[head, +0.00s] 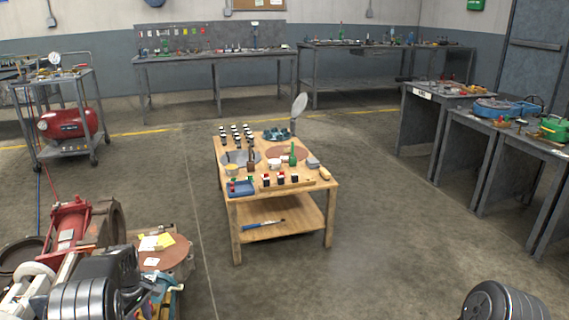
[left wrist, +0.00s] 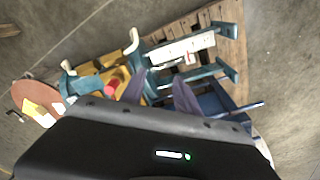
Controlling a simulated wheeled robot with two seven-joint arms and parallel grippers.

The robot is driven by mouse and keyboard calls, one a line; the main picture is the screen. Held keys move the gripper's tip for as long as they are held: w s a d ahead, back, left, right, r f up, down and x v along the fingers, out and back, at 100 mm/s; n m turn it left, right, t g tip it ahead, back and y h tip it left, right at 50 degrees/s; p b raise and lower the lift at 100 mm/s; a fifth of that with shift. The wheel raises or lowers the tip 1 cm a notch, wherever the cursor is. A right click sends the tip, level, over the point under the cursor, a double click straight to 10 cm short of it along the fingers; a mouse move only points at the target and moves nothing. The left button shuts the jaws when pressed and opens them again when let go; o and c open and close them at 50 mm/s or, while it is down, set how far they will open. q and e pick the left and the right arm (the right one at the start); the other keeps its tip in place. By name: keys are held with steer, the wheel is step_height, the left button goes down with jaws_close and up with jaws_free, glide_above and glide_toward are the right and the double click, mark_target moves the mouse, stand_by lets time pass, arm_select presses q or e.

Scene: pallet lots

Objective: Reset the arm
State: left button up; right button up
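My left arm reaches in at the lower left of the head view, over a cluttered spot; its fingers cannot be made out there. In the left wrist view my left gripper (left wrist: 160,92) has its two dark fingers apart, with nothing visibly held between them. Below the fingers are teal metal parts (left wrist: 212,74), a white block (left wrist: 185,48) and a wooden pallet (left wrist: 228,55). It cannot be told whether the fingers touch any of these. Only a black rounded part of my right arm shows at the lower right of the head view; the right gripper is out of view.
A wooden table (head: 236,242) with small bottles, trays and discs stands mid-floor. A red machine (head: 68,232) and a round brown plate (head: 168,257) crowd the lower left. A cart (head: 62,152) with a red tank, and workbenches (head: 215,56), line the room. Floor right of the table is clear.

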arm_select(q)
steer(key=s+d+f+m+t+h, duration=0.1)
steer(key=s+d+f+m, duration=0.3)
steer(key=d+f, duration=0.3)
steer(key=s+d+f+m+t, duration=0.1)
steer(key=s+d+f+m, duration=0.25)
steer(key=d+f, duration=0.35)
steer(key=s+d+m+g+h, duration=0.1)
steer(key=s+d+m+h, duration=0.1)
steer(key=s+d, duration=0.95)
steer(key=s+d+m+g+h, duration=0.1)
steer(key=s+d+m+h, duration=0.15)
steer(key=s+d, duration=0.9)
step_height(320, 180, up, 26)
steer(key=s+a+p, duration=0.1)
steer(key=s+p, duration=0.1)
steer(key=p, duration=2.3)
steer(key=shift+s+a+r+p, duration=0.25)
steer(key=shift+s+p, duration=0.1)
steer(key=shift+p, duration=0.05)
steer(key=shift+y, duration=0.25)
steer(key=shift+a, duration=0.1)
